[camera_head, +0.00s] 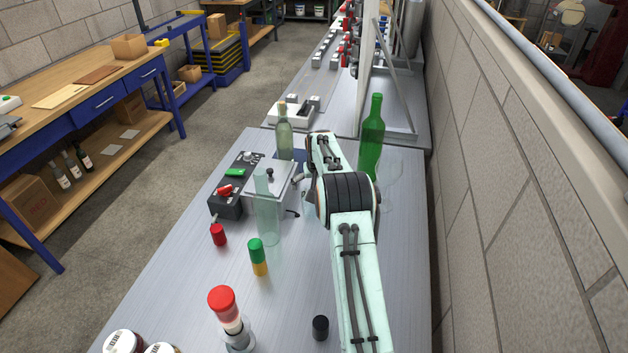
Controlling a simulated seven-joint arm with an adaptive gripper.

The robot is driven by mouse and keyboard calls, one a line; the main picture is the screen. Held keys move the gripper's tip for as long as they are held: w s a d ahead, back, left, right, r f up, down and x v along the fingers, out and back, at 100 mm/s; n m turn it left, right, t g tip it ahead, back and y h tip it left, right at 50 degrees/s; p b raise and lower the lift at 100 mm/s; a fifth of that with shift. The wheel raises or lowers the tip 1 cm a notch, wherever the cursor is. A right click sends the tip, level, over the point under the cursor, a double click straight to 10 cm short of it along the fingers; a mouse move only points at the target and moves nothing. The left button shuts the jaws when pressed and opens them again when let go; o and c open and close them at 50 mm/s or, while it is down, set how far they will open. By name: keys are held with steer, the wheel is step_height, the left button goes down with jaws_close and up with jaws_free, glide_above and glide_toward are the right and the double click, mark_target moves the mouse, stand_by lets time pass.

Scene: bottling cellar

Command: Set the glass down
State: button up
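My arm reaches over the grey metal table (175,300) and its thick dark-ringed joint hides what lies behind it. My gripper is almost wholly hidden; a small grey part at the arm's left edge may belong to it. I cannot see its fingertips or whether it holds anything. A faint clear outline, possibly a glass (389,194), shows just right of the joint, near the green bottle; I cannot tell whether it rests on the table or is held. No other drinking glass is plain to see.
A green bottle (373,138) stands behind my arm. A clear bottle (268,212) and a pale bottle (284,137) stand left, by a black control box (226,204) and a flat-topped device (270,190). A red-capped item (222,300), a green-yellow cylinder (258,257) and a black cap (320,328) stand nearer.

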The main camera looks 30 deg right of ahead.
steer(key=s+a+r+n+g+y, duration=0.2)
steer(key=s+a+r+n, duration=0.1)
steer(key=s+a+r, duration=1.2)
steer(key=s+a+f+n+g, duration=0.1)
steer(key=s+a, duration=0.5)
steer(key=s, duration=0.7)
steer(key=s+a+f+n+g, duration=0.1)
steer(key=s+a, duration=0.5)
steer(key=s, duration=0.7)
steer(key=shift+n+y, duration=0.3)
steer(key=shift+n, duration=0.1)
steer(key=shift+a, duration=0.1)
